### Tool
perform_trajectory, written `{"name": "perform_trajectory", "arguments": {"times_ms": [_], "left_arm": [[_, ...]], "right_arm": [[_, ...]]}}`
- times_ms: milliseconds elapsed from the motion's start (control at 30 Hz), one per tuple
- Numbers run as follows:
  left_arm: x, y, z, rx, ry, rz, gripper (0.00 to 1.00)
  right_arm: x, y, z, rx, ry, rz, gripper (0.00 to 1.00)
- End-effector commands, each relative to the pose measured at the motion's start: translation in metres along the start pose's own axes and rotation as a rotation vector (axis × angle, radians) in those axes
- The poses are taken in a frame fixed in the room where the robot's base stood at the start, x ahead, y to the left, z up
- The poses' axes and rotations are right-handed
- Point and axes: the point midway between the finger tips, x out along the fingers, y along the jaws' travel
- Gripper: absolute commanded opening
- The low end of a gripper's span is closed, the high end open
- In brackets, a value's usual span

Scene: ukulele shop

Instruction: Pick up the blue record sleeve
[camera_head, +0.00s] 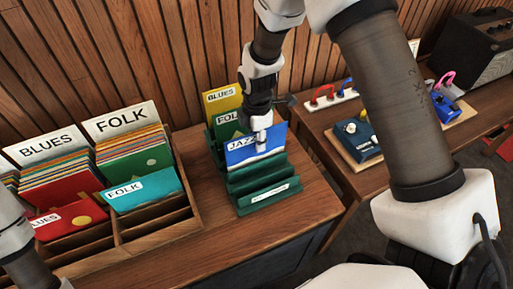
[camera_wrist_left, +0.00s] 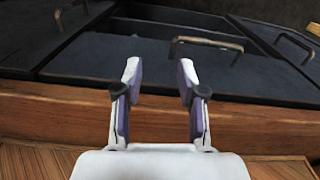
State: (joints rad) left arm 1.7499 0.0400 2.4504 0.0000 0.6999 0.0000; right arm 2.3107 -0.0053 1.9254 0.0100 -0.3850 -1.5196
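The blue record sleeve (camera_head: 272,143), labelled JAZZ, stands tilted in the green stepped rack (camera_head: 268,198) in the head view. My right gripper (camera_head: 262,142) comes down from above at the sleeve's upper middle and covers part of its label. One pale finger shows in front of the sleeve. The far side is hidden, so I cannot tell whether the fingers are closed on it. My left gripper (camera_wrist_left: 160,82) is open and empty in the left wrist view, its two fingers apart. In the head view only part of my left arm shows at the left edge.
Yellow BLUES (camera_head: 222,98) and green FOLK (camera_head: 226,121) sleeves stand behind in the same rack. A wooden crate (camera_head: 158,230) of records stands to the left. Dark drawer fronts with handles (camera_wrist_left: 205,42) lie beyond my left gripper. A second table (camera_head: 402,172) holds pedals at right.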

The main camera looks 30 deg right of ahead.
Motion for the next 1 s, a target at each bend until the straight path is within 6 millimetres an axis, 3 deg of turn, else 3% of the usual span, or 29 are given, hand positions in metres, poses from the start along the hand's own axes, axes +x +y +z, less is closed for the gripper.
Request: {"name": "perform_trajectory", "arguments": {"times_ms": [33,133,367,467,500,867,1000], "left_arm": [[-0.009,0.000,0.000,0.000,0.001,0.000,0.40],[-0.010,0.000,0.000,0.000,0.001,0.000,0.40],[-0.009,0.000,0.000,0.000,0.001,0.000,0.40],[-0.009,0.000,0.000,0.000,0.000,0.000,0.40],[-0.009,0.000,0.000,0.000,0.000,0.000,0.40],[-0.008,0.000,0.000,0.000,0.001,0.000,0.40],[-0.003,0.000,0.000,0.000,0.001,0.000,0.40]], "right_arm": [[0.006,-0.003,-0.001,0.000,-0.001,-0.006,0.34],[0.022,-0.002,-0.001,0.001,0.000,-0.003,0.34],[0.027,-0.001,-0.001,0.001,0.000,0.000,0.34],[0.027,-0.001,-0.001,0.001,0.000,0.000,0.03],[0.026,-0.001,-0.001,0.001,0.000,0.000,0.00],[0.026,-0.001,-0.001,0.001,0.000,0.000,0.00],[0.012,0.000,-0.001,0.001,0.000,0.004,0.00]]}}
